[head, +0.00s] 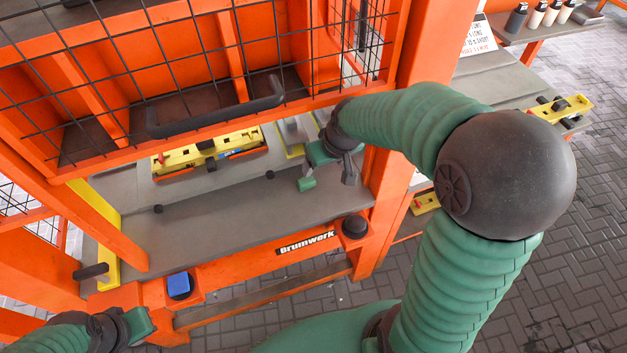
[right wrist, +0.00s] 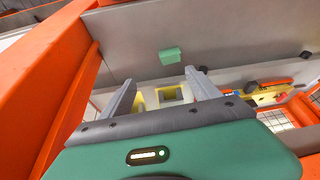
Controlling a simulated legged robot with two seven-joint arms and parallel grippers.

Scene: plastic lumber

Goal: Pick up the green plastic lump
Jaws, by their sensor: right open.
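The green plastic lump (head: 306,184) is a small block on the grey bench top (head: 235,210) of the orange machine. It also shows in the right wrist view (right wrist: 170,56), beyond the fingertips and roughly between their lines. My right gripper (head: 330,176) is open and empty, reaching over the bench close to the lump. Its two grey fingers are spread apart in the right wrist view (right wrist: 160,78), and the lump is not between them. My left gripper (head: 145,325) is at the bottom left, away from the lump; its fingers are not clear.
An orange frame with black mesh (head: 200,60) and a dark handle (head: 215,108) overhangs the bench. A yellow fixture (head: 205,152) lies at the back. A blue button (head: 179,285) and a black knob (head: 355,226) sit at the front. The bench left of the lump is mostly clear.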

